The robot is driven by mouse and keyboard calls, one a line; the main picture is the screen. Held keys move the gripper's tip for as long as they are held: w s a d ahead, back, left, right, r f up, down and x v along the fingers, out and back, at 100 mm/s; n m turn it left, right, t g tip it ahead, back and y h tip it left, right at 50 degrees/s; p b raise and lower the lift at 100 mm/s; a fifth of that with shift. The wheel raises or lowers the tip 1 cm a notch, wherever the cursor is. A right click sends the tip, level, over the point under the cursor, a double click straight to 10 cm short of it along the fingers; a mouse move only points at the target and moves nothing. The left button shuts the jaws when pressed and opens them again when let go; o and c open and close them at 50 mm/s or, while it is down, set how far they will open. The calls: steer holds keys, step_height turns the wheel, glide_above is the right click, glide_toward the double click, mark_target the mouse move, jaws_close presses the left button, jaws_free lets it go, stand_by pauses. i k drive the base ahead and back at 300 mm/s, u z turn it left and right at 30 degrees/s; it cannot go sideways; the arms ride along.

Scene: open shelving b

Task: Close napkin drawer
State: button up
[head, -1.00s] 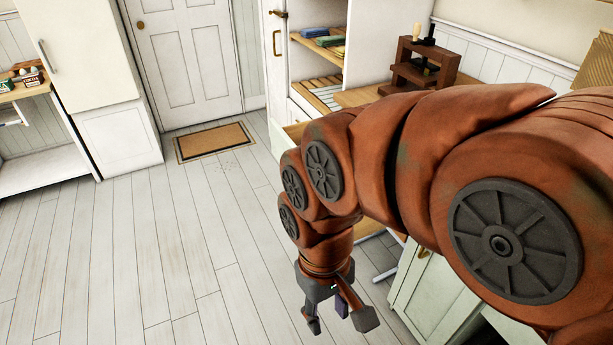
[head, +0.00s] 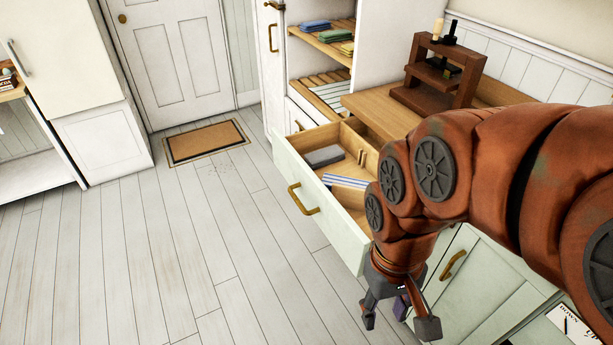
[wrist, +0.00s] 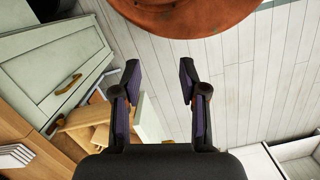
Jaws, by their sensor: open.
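The napkin drawer (head: 290,184) stands pulled open from the wooden-topped counter, with a pale green front and a brass handle (head: 303,199). Inside lie a grey folded cloth (head: 323,156) and a blue-and-white striped cloth (head: 344,181). My arm hides the drawer's near right part. My gripper (head: 400,319) is open and empty, pointing down, in front of the cabinet and just right of the drawer front's near end. In the wrist view the fingers (wrist: 188,82) are apart with floor between them, and part of an open drawer shows at lower left.
A pale green cabinet door (head: 470,290) with a brass handle is right of my gripper. A dark wooden stand (head: 437,72) is on the counter (head: 372,107). A tall open shelf unit (head: 322,40) stands behind. The floor (head: 190,240) at left is clear, with a doormat (head: 205,142) farther back.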

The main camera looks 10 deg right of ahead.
mark_target(349, 232)
steer(key=u, duration=0.05)
steer(key=i, duration=0.15)
steer(key=z, duration=0.05)
steer(key=k, duration=1.15)
steer(key=u, duration=1.2)
steer(key=i, duration=1.3)
steer(key=z, duration=0.2)
